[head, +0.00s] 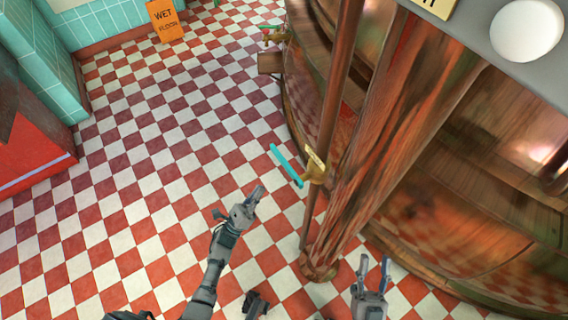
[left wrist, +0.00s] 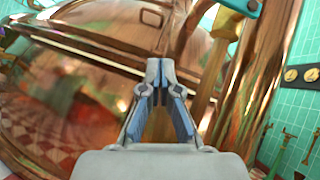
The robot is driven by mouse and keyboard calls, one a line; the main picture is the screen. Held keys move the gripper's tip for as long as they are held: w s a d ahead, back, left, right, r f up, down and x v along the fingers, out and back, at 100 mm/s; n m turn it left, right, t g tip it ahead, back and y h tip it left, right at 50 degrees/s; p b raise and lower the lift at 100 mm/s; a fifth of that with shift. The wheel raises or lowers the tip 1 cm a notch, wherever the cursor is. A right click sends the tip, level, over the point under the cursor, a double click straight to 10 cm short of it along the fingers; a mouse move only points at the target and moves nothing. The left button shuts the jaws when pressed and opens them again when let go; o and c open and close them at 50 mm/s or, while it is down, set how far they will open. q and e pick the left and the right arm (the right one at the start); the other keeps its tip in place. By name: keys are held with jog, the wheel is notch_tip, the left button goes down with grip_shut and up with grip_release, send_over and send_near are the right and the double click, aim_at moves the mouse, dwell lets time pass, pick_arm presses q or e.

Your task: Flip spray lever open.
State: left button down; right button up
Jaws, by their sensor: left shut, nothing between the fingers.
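The spray lever (head: 285,164) is a teal bar in the head view. It sticks out up and to the left from a brass valve (head: 316,172) on a copper pipe. In the left wrist view, part of the teal lever (left wrist: 241,6) shows at the top edge. My left gripper (head: 256,195) is shut and empty, below and left of the lever and apart from it. Its closed fingertips (left wrist: 160,68) show in the left wrist view with the copper kettle behind. My right gripper (head: 375,266) is open and empty at the lower right.
Large copper kettles (head: 440,150) and a thick copper column (head: 385,125) fill the right side. A vertical pipe (head: 336,80) runs beside the valve. An orange wet floor sign (head: 166,20) stands at the upper left. The checkered floor (head: 150,170) to the left is clear.

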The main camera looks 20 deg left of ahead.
aim_at(286, 165)
pick_arm(q)
jog(key=w+d+r+m+h, duration=0.2)
jog(key=r+m, duration=0.1)
jog(key=r, duration=0.3)
jog(key=w+d+r+m+g+h, duration=0.1)
jog(key=w+d+r+m+h, duration=0.1)
jog(key=r, duration=0.4)
jog(key=shift+d+m+g+h+p, duration=0.3)
jog(key=shift+d+m+h+p, duration=0.2)
jog(key=shift+m+h, duration=0.3)
pick_arm(e)
jog(key=shift+r+g, duration=0.3)
jog(key=shift+r, duration=0.5)
pick_arm(q)
jog(key=shift+r, duration=0.1)
jog(key=shift+d+m, duration=0.15)
jog(key=shift+m, duration=0.15)
